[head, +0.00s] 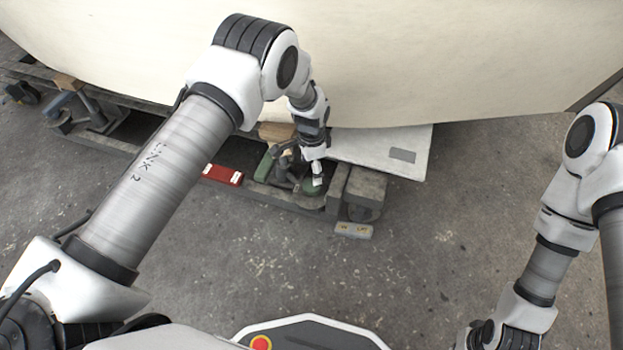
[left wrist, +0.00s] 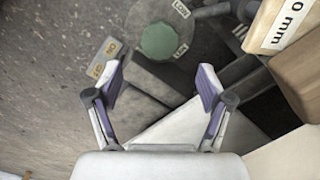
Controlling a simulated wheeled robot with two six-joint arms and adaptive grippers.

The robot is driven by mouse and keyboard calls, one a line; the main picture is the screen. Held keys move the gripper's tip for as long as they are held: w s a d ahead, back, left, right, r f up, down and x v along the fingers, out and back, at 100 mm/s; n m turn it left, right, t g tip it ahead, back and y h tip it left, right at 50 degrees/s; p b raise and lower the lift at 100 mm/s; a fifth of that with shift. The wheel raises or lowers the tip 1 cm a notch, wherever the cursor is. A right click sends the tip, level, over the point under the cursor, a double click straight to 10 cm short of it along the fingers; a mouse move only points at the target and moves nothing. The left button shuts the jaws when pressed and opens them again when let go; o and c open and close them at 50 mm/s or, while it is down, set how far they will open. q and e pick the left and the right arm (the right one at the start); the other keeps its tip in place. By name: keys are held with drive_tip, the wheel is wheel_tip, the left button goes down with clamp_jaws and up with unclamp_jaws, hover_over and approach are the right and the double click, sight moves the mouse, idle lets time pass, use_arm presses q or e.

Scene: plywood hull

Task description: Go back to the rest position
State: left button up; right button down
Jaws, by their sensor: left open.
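My left gripper (head: 318,178) is at the end of the left arm, low beside the hull and over the cradle's near end. In the left wrist view its two fingers (left wrist: 158,78) are spread apart with nothing between them. A round green knob (left wrist: 162,41) lies beyond the fingertips, apart from them; it also shows in the head view (head: 313,187), partly behind the gripper. My right arm (head: 548,270) reaches down at the right; its gripper cannot be made out at the bottom edge.
The cream hull (head: 400,55) fills the back above a dark cradle beam (head: 120,148). A white board (head: 385,150) juts out under the hull. A small lettered plate (head: 353,230) sits low at the cradle's end. The concrete floor (head: 440,250) is clear.

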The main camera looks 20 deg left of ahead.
use_arm(q)
wheel_tip(320, 180, up, 4)
drive_tip(key=shift+r, duration=0.15)
idle(0.4)
